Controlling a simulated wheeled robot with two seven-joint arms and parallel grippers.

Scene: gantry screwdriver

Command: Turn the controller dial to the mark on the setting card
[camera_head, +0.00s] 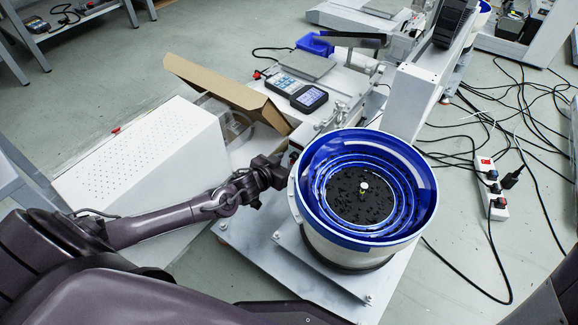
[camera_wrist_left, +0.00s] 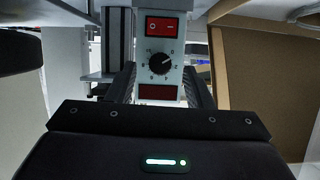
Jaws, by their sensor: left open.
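The controller (camera_wrist_left: 164,25) shows in the left wrist view as a light grey panel with a red rocker switch at the top. Below the switch is the round black dial (camera_wrist_left: 161,64) with a ring of small characters. Its white pointer line appears to point to the right and slightly up. My left gripper (camera_wrist_left: 161,88) is open, with one dark finger at each side of the panel. I cannot tell whether they touch it. In the head view my left gripper (camera_head: 289,158) is beside the bowl feeder, and the dial is hidden. I cannot make out the setting card.
The blue-rimmed bowl feeder (camera_head: 414,158) stands close to the right of my left gripper. A perforated white box (camera_head: 140,160) and an open cardboard box (camera_head: 222,84) are to the left. A handheld meter (camera_head: 308,98) lies behind. Cables and a power strip (camera_head: 490,181) lie on the floor.

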